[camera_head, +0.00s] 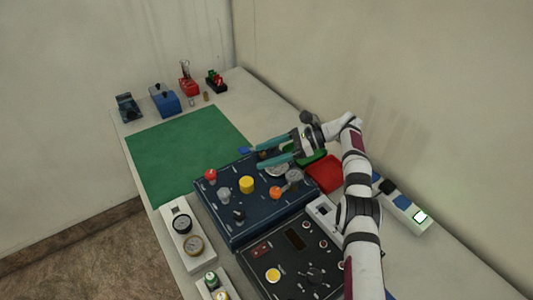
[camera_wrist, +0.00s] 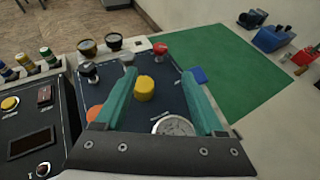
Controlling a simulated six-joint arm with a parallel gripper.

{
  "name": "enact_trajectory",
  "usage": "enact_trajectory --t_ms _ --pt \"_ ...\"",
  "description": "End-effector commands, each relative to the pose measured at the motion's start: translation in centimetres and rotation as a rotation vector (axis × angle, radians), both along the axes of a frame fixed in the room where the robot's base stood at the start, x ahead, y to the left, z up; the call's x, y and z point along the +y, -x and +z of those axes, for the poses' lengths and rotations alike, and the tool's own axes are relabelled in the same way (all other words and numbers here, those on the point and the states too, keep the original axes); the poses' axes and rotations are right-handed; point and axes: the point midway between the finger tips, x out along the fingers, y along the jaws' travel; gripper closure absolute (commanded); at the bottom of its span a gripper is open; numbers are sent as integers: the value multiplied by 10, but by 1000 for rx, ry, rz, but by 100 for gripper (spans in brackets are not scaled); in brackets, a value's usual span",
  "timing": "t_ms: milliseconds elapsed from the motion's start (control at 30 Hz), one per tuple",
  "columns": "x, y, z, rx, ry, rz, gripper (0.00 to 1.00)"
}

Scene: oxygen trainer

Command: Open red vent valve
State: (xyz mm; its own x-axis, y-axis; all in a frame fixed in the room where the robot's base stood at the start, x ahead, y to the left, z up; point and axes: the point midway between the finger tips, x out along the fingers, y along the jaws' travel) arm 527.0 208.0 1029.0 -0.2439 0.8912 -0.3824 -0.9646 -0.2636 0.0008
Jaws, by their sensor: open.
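The red valve knob (camera_head: 210,175) sits at the far left corner of the dark blue panel (camera_head: 236,225). In the wrist view the red knob (camera_wrist: 159,49) lies beyond my fingertips, near the panel's far edge. My gripper (camera_head: 259,156) is open and empty, with two teal fingers, above the panel's right side. It is well apart from the red knob. In the wrist view a yellow knob (camera_wrist: 145,88) shows between the fingers of my gripper (camera_wrist: 158,73), below them. The red knob is unobstructed in both views.
A grey knob (camera_head: 223,195), a black knob (camera_head: 239,215) and an orange knob (camera_head: 275,192) stand on the same panel. A round gauge (camera_wrist: 173,126) lies below my fingers. The green mat (camera_head: 185,150) is clear. A red tray (camera_head: 324,174) stands to the right.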

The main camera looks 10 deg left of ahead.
Motion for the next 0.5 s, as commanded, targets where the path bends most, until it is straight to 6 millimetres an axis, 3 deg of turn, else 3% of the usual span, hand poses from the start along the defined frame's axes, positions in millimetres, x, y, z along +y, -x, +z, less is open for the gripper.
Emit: enact_trajectory --t_ms 167,333,500 --pt "2 -1 3 -3 -18 -10 29" --pt "16 0 22 -31 -120 -140 29" --pt "15 32 20 -33 -106 -365 29"
